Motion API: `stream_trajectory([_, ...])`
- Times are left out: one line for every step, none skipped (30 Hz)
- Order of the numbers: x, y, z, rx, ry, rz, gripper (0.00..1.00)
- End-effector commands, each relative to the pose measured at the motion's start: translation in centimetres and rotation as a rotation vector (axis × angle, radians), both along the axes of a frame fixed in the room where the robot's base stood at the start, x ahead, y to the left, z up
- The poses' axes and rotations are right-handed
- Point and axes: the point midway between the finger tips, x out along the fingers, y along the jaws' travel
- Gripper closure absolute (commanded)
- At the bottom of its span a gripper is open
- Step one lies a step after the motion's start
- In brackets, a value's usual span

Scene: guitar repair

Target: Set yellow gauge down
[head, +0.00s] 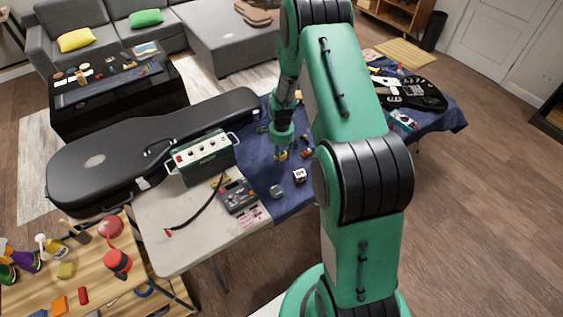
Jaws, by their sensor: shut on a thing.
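My gripper (282,151) points down over the dark blue cloth (262,176) on the table. It is shut on a small yellow thing, which I take for the yellow gauge (283,156), at its fingertips. The gauge is tiny in this view. I cannot tell whether it touches the cloth or hangs just above it.
A green amplifier (204,158) and a black guitar case (110,150) lie left of the cloth. A dark pedal unit (238,196), a small round object (276,191) and a white-and-dark box (299,176) are nearby. A black guitar (412,93) lies at the right.

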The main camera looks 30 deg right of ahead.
Motion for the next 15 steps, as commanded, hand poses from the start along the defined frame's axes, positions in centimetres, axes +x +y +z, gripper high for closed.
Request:
stream_trajectory([0.0, 0.0, -0.3, 0.000, 0.001, 0.000, 0.96])
stream_trajectory([0.0, 0.0, -0.6, 0.001, 0.001, 0.000, 0.96])
stream_trajectory([-0.1, 0.0, -1.0, 0.001, 0.002, 0.000, 0.96])
stream_trajectory([-0.1, 0.0, -1.3, 0.001, 0.002, 0.000, 0.96])
stream_trajectory([-0.1, 0.0, -1.7, 0.001, 0.003, 0.000, 0.96])
stream_trajectory([-0.1, 0.0, -2.2, 0.001, 0.002, 0.000, 0.96])
stream_trajectory([-0.1, 0.0, -2.5, 0.001, 0.002, 0.000, 0.96])
stream_trajectory([0.0, 0.0, -2.8, 0.000, 0.001, 0.000, 0.96])
stream_trajectory([0.0, 0.0, -3.1, 0.000, 0.001, 0.000, 0.96])
stream_trajectory([0.0, 0.0, -3.3, 0.000, 0.001, 0.000, 0.96])
stream_trajectory([0.0, 0.0, -3.5, 0.000, 0.001, 0.000, 0.96])
stream_trajectory([0.0, 0.0, -3.6, 0.000, 0.001, 0.000, 0.96])
stream_trajectory([0.0, 0.0, -3.7, 0.000, 0.001, 0.000, 0.96])
stream_trajectory([0.0, 0.0, -3.7, 0.000, 0.000, 0.000, 0.96])
stream_trajectory([0.0, 0.0, -3.7, 0.000, 0.000, 0.000, 0.96])
